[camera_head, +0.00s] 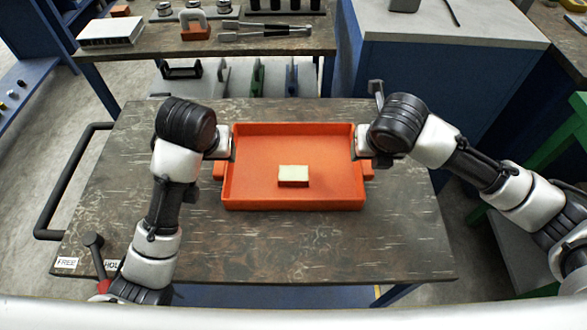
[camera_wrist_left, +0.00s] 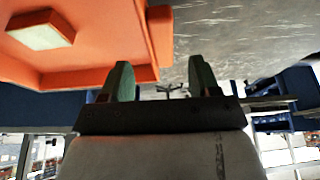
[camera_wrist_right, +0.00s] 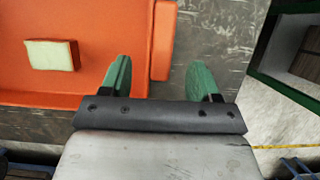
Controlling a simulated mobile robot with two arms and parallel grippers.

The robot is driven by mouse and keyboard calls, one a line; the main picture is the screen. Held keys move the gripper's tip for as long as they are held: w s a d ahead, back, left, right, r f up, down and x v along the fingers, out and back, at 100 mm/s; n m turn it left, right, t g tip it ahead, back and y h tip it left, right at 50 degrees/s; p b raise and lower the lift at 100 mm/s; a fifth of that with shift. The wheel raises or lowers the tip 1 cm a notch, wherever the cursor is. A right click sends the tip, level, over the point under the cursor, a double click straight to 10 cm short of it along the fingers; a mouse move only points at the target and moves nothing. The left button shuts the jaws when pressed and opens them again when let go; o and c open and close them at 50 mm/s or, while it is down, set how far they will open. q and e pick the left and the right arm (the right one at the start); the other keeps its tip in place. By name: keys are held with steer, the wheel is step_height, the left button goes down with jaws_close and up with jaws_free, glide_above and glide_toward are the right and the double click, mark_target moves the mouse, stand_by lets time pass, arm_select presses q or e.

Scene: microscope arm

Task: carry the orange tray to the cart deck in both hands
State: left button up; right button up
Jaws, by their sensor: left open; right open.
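The orange tray (camera_head: 295,203) rests level on the dark wooden cart deck (camera_head: 330,245) in the head view. A pale-topped block (camera_head: 293,175) lies inside it. My left gripper (camera_head: 225,150) is at the tray's left end and my right gripper (camera_head: 360,150) at its right end. Both are open. In the left wrist view the tray's end handle (camera_wrist_left: 160,35) lies in the gap between the fingers' lines. The right wrist view shows the other handle (camera_wrist_right: 163,45) likewise, nearer one finger. Contact with the handles cannot be told.
The deck has a black push handle (camera_head: 62,190) at left and a red-based lever (camera_head: 97,255) beside FREE and HOLD labels. A bench (camera_head: 240,42) with tools stands behind, and a blue cabinet (camera_head: 400,75) at back right. The deck in front of the tray is clear.

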steer(key=v, duration=0.6)
steer(key=shift+f, duration=0.1)
arm_select(q)
steer(key=shift+f, duration=0.1)
arm_select(e)
steer(key=shift+s, duration=0.1)
